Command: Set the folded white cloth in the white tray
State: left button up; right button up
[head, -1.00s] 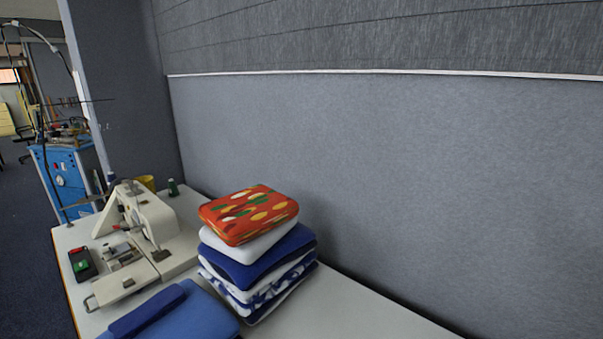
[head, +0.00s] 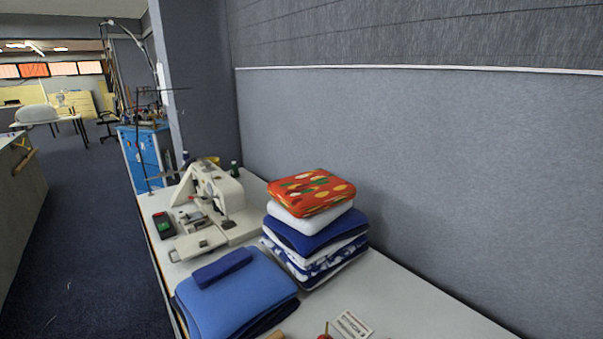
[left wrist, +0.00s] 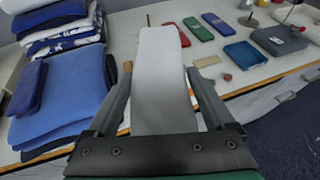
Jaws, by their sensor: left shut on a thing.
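The folded white cloth (left wrist: 160,48) shows in the left wrist view as a long, narrow white piece. My left gripper (left wrist: 160,82) is shut on it, with one dark finger on each side. The cloth is held near the front edge of the table, and its far end hides part of the tabletop. The head view shows neither the held cloth nor either of my grippers. I cannot make out the white tray in either view.
A stack of folded cloths (head: 316,235), orange on top, stands by the wall. Folded blue cloth (head: 238,298) lies in front of it, and a sewing machine (head: 208,205) stands behind. Red (left wrist: 176,34), green (left wrist: 198,29) and blue (left wrist: 242,54) flat items lie on the table (left wrist: 120,38).

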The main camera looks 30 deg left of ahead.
pick_arm(q)
jog(key=d+f+m+g+h, duration=0.1)
jog(key=d+f, duration=0.3)
jog(key=d, duration=0.1)
jog(key=w+d+f+m+g+h, duration=0.1)
jog(key=d+f, duration=0.2)
jog(key=d, duration=0.2)
jog(key=w+d+f+m+g+h, duration=0.1)
jog(key=d+f+m, duration=0.1)
jog(key=d+f, duration=0.2)
jog(key=shift+d+f+h, duration=0.15)
jog(key=shift+d+h, duration=0.05)
jog(key=shift+d, duration=0.3)
jog(key=shift+d+f+h, duration=0.15)
jog(key=shift+d+h, duration=0.05)
jog(key=shift+d, duration=0.25)
notch_tip(320, 180, up, 26)
jog(key=n+t+y+p, duration=0.3)
jog(key=n+y+p, duration=0.1)
jog(key=p, duration=2.7)
jog(key=shift+w+a+n+t, duration=0.3)
jog(key=shift+w+n, duration=0.05)
jog(key=shift+n, duration=0.05)
jog(key=shift+r, duration=0.1)
jog(key=shift+y, duration=0.3)
